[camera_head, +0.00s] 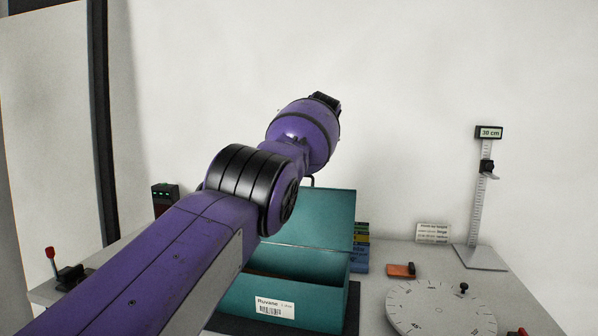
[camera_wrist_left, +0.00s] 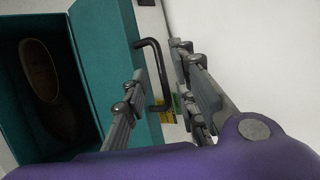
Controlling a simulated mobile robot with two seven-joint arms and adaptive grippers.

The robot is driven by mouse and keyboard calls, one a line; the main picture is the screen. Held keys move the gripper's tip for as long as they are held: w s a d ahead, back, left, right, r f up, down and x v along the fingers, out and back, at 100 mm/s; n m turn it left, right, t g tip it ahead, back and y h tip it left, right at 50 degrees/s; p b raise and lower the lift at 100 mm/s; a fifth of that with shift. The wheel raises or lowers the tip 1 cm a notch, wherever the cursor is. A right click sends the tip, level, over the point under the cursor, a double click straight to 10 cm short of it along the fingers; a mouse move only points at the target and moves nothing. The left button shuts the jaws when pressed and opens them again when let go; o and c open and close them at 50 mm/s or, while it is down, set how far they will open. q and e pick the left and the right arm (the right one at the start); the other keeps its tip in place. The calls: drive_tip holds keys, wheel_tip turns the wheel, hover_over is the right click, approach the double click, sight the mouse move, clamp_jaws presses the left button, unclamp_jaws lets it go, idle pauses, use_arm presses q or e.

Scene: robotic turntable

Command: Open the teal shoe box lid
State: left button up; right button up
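The teal shoe box (camera_head: 305,300) stands at the table's middle with a white "Ruvane" label on its front. Its lid (camera_head: 325,215) is raised, standing up at the back of the box. In the left wrist view the lid (camera_wrist_left: 100,50) carries a black bar handle (camera_wrist_left: 153,60), and a brown shoe (camera_wrist_left: 40,75) shows inside the open box (camera_wrist_left: 85,100). My left gripper (camera_wrist_left: 165,90) has its fingers apart, with the handle's lower end in the space between them. My arm hides part of the box in the head view. My right gripper is not seen.
A round dial turntable (camera_head: 440,310) and an orange block (camera_head: 401,270) are at the right. A height gauge (camera_head: 483,200) stands behind them. Small coloured boxes (camera_head: 360,250) are beside the lid. A red-knobbed lever (camera_head: 52,255) is at the far left.

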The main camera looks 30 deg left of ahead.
use_arm(q)
drive_tip(key=shift+d, duration=0.1)
drive_tip(key=v, duration=1.2)
drive_tip(key=shift+f, duration=0.1)
idle(0.3)
